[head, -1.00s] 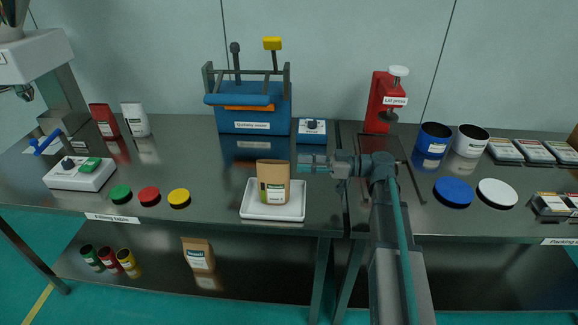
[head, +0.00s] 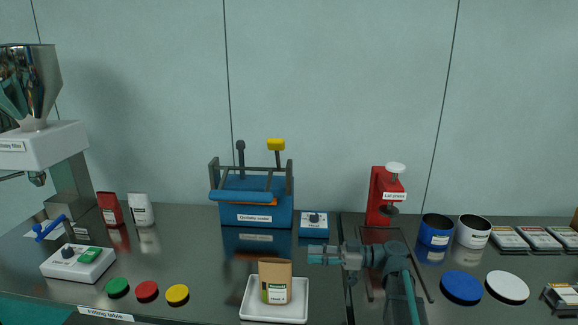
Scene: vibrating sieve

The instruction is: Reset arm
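My gripper (head: 322,255) is at the end of my arm, held over the table near the seam between the two tables. It points left. Its fingers are small in the view, and I cannot tell whether they are open or shut. No object shows in it. A brown pouch (head: 275,283) stands upright on a white tray (head: 249,309) to the lower left of the gripper, apart from it.
A red lid press (head: 380,197) is behind my arm. Blue (head: 435,231) and white (head: 473,232) cans and lids are at right. Coloured lids (head: 147,291) lie at left.

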